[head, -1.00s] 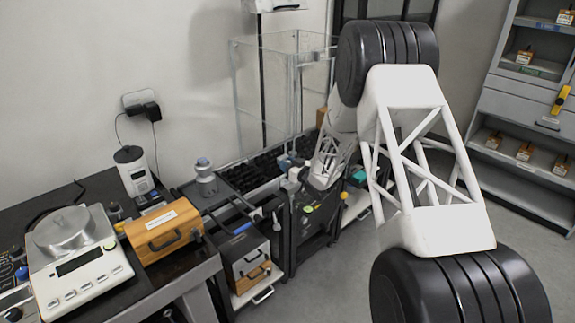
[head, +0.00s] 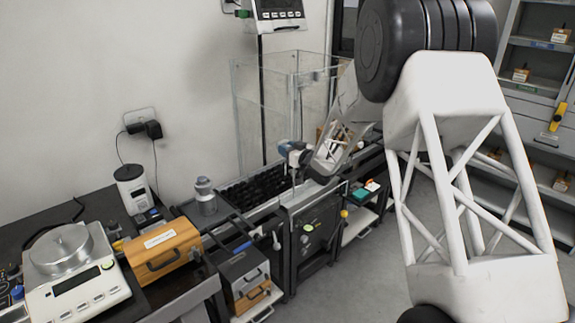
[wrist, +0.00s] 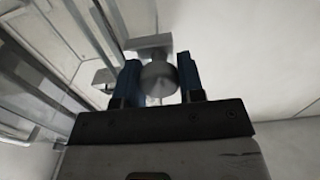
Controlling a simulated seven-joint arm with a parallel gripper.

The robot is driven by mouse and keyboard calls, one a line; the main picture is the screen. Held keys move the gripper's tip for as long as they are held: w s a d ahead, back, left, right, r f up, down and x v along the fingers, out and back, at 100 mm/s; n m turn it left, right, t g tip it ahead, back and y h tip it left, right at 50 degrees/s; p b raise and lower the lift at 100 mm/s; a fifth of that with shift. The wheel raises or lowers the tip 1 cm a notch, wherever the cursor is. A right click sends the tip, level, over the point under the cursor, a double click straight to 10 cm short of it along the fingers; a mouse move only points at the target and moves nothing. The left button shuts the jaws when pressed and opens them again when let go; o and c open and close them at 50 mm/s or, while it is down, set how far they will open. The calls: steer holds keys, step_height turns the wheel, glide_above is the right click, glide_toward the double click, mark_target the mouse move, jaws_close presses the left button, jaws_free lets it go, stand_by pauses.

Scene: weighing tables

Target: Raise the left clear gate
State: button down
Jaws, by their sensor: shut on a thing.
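The clear gate panels (head: 262,110) stand upright in a metal frame at the back, over a dark conveyor. I cannot separate the left gate's own edges from the other clear panels. My gripper (head: 297,157) is at the front side of this frame, beside a thin upright metal post. In the wrist view my gripper's blue fingers (wrist: 159,82) are shut on a round grey knob (wrist: 158,72). A flat pale plate shows behind the knob. How the knob joins the gate is hidden.
The dark conveyor (head: 246,190) runs under the clear panels. An orange box (head: 165,252) and a balance (head: 80,285) stand on the left table. A display (head: 277,14) hangs above. Shelves (head: 535,75) stand at the right. The grey floor between is bare.

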step_height(320, 180, up, 6)
steer(key=shift+r, duration=0.15)
stand_by(0.3)
steer(key=c, duration=1.1)
jaws_free()
steer(key=shift+o, duration=0.2)
steer(key=shift+s+d, duration=0.1)
steer(key=v, duration=0.7)
steer(key=shift+s+d, duration=0.25)
steer(key=shift+r, duration=0.15)
